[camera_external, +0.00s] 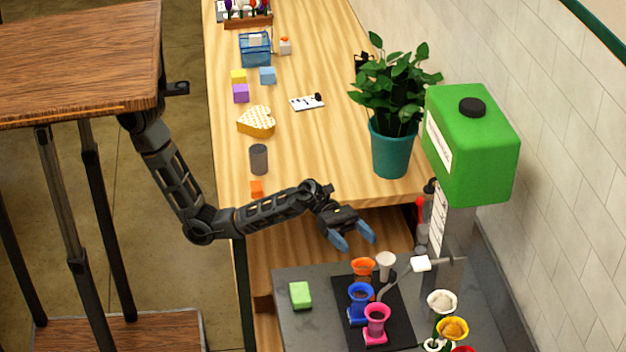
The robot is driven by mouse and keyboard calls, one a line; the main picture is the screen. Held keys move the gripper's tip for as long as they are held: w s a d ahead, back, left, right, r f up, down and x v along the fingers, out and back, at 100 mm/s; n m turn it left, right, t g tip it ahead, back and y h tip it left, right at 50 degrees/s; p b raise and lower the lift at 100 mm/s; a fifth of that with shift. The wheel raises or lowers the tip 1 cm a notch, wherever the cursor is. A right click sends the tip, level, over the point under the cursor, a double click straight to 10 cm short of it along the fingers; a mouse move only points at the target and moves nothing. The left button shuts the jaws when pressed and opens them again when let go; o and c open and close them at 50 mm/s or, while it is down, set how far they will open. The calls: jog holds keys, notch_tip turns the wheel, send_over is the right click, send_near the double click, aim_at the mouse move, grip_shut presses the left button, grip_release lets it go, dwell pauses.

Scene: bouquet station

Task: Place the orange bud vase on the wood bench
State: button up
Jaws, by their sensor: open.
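The orange bud vase (363,267) stands at the back of a dark mat (396,319) on the grey counter. A white vase (386,261) is close on its right and a blue vase (361,297) is in front of it, hiding part of its lower body. My gripper (354,240) is open and empty, with blue fingertips pointing down, a little above and behind the orange vase in the picture. The wood bench (320,150) runs away behind the counter, with several things on it.
A pink vase (376,322) is also on the mat. A green block (300,295) lies left of it; white and yellow vases (453,328) stand right. A potted plant (391,150) and green tank (470,145) rise at right. The bench's middle has bare room.

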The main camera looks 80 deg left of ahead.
send_near(364, 281)
jog(key=w+d, duration=0.1)
jog(key=w+d+f, duration=0.1)
jog(key=d, duration=0.1)
jog(key=shift+w+f, duration=0.15)
jog(key=shift+d+f, duration=0.1)
jog(key=shift+f, duration=0.15)
jog(key=shift+x, duration=2.35)
grip_shut()
notch_tip(364, 281, up, 10)
jog(key=p, duration=0.1)
